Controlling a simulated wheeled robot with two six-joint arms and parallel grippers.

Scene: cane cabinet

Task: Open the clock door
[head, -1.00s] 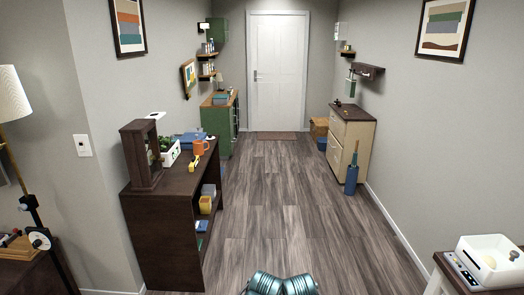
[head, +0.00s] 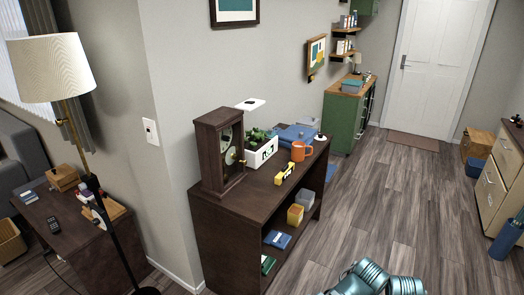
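The clock (head: 220,150) is a dark brown wooden case standing upright at the near left end of the dark shelf unit. Its front faces right, and a pale dial and a round brass-coloured pendulum (head: 231,156) show there. I cannot tell whether its door is open or shut. Teal rounded parts of my own body show at the bottom edge, right of centre. Neither of my grippers is in view.
The dark shelf unit (head: 222,226) also bears a white planter (head: 262,152), an orange mug (head: 300,151), a yellow item (head: 285,174) and a blue case (head: 296,133). A floor lamp (head: 52,70) stands left. Wooden floor (head: 390,190) right of the shelf is clear.

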